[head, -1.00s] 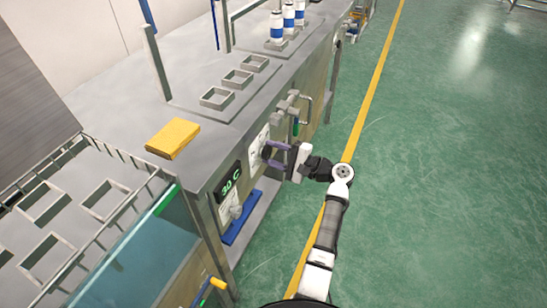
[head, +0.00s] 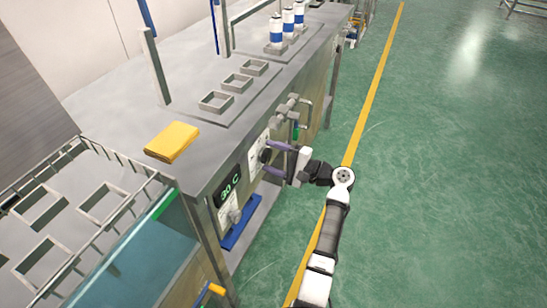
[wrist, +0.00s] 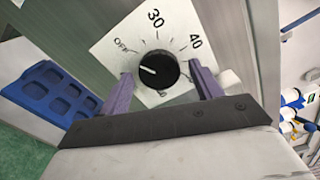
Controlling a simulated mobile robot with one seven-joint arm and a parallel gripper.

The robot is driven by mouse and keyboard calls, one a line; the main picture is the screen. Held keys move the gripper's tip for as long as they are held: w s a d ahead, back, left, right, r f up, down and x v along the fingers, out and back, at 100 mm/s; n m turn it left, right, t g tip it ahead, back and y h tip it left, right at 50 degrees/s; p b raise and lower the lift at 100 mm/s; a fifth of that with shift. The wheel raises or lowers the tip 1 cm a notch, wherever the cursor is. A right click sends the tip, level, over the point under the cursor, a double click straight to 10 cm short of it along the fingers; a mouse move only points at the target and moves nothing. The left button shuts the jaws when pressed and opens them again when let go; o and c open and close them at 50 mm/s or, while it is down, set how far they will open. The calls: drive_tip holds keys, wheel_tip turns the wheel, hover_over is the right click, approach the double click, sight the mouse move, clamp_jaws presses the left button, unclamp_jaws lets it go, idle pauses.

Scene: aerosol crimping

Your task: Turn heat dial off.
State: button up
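The heat dial is a black round knob (wrist: 159,69) on a white plate marked OFF, 30, 40 and a further, partly hidden number. Its white pointer line points left, toward the OFF side and slightly below that label. In the head view a display (head: 229,188) beside the dial reads 30 C in green. My gripper (wrist: 160,78) is open, with one purple finger on each side of the knob and a visible gap to it. In the head view my gripper (head: 268,157) is at the machine's front panel, and the knob (head: 265,155) is partly hidden.
A yellow block (head: 171,142) lies on the machine top near empty square holders (head: 216,101). Blue-and-white cans (head: 276,30) stand farther back. Pipes (head: 293,108) stick out just beyond the dial. A blue tray (head: 241,222) is below the display. The green floor at right is clear.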

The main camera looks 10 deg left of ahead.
drive_tip(key=s+d+b, duration=0.1)
drive_tip(key=s+d, duration=0.1)
drive_tip(key=d, duration=1.1)
drive_tip(key=shift+s+d+b, duration=0.25)
drive_tip(key=shift+s+b, duration=0.05)
drive_tip(key=shift+b, duration=0.05)
